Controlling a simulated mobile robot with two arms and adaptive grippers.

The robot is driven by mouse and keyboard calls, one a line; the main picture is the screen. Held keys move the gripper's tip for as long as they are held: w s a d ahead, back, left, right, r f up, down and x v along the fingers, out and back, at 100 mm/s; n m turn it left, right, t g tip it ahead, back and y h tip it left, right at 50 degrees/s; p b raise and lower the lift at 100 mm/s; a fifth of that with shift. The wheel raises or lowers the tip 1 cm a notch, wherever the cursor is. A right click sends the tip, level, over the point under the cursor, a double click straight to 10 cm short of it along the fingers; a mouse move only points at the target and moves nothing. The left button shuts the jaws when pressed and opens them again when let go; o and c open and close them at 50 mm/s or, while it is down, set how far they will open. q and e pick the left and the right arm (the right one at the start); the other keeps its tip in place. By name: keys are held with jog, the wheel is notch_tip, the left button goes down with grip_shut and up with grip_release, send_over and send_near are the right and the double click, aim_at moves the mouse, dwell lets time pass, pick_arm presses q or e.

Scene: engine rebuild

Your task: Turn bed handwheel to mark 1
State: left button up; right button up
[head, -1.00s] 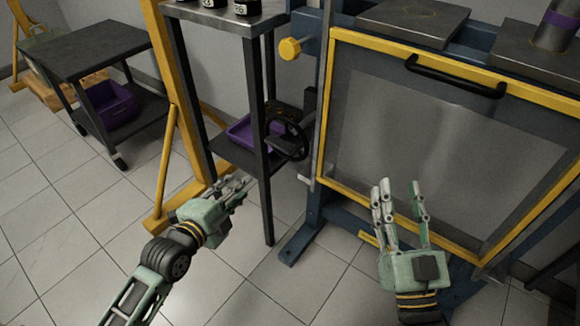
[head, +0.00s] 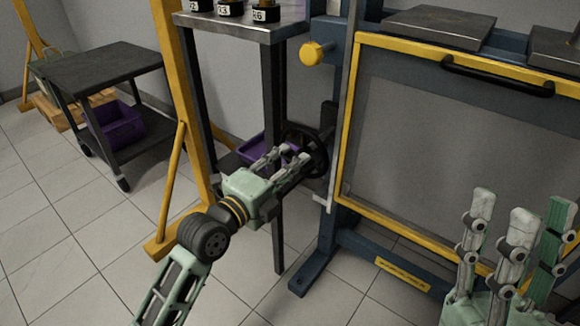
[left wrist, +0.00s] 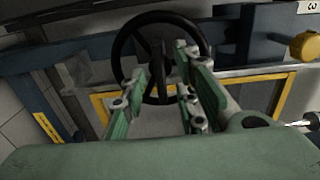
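The bed handwheel (head: 316,146) is a black spoked wheel on the left side of the blue press frame. My left gripper (head: 291,157) has its fingers extended toward the wheel, in front of its left part. In the left wrist view the handwheel (left wrist: 121,42) stands beyond the fingers (left wrist: 165,95), which are spread apart with a gap between them. Whether they touch the rim I cannot tell. No mark 1 can be made out. My right gripper (head: 518,240) is at the lower right with fingers spread, and I see nothing in it.
A yellow-edged guard panel (head: 440,130) with a black handle stands right of the wheel. A yellow knob (head: 312,53) sits above it. A steel-topped stand (head: 235,30) and a purple bin (head: 258,150) are beside the left gripper. A dark cart (head: 103,66) stands at left.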

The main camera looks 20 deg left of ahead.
pick_arm(q)
jog(key=shift+w, duration=0.15)
jog(key=shift+c, duration=0.3)
grip_shut()
